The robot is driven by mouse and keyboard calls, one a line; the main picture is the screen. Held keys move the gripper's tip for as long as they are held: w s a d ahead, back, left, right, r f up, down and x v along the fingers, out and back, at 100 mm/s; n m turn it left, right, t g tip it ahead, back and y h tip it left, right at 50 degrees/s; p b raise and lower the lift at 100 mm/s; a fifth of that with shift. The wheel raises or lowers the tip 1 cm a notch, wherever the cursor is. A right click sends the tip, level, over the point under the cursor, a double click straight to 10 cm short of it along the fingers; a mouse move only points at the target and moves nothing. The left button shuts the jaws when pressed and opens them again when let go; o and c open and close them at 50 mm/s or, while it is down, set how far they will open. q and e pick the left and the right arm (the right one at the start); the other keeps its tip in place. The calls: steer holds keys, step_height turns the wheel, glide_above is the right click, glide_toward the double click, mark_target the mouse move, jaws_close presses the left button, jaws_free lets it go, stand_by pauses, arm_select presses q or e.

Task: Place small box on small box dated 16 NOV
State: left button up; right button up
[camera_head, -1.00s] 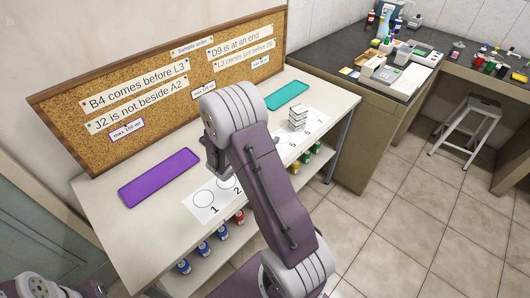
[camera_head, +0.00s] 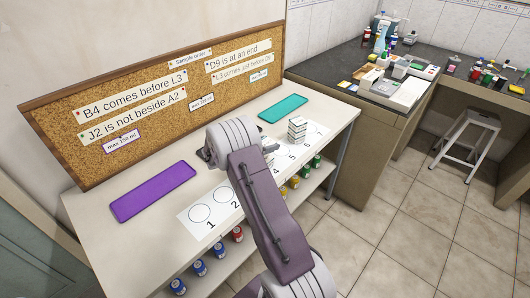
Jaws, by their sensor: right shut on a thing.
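A stack of small white boxes with dark bands (camera_head: 297,130) stands on the numbered strip on the white bench, near the places marked 4 and 5. Dates on the boxes are too small to read. My right arm comes in from the bottom and covers the middle of the bench. Part of my right gripper (camera_head: 269,148) shows past the arm's right edge, just left of the stack. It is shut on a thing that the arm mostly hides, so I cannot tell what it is. My left gripper is out of view.
A purple mat (camera_head: 153,191) and a teal mat (camera_head: 283,108) lie on the bench. A corkboard (camera_head: 150,110) with notes stands behind. Coloured bottles (camera_head: 199,267) stand on the lower shelf. A dark counter (camera_head: 340,65) with lab items is at the right.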

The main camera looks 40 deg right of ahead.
steer(key=shift+w+a+f, duration=0.15)
steer(key=shift+w+f, duration=0.05)
steer(key=shift+w, duration=0.15)
step_height(320, 180, down, 4)
steer(key=shift+f, duration=0.1)
steer(key=shift+b, duration=0.3)
steer(key=shift+f, duration=0.15)
steer(key=o, duration=1.4)
steer(key=shift+c, duration=0.2)
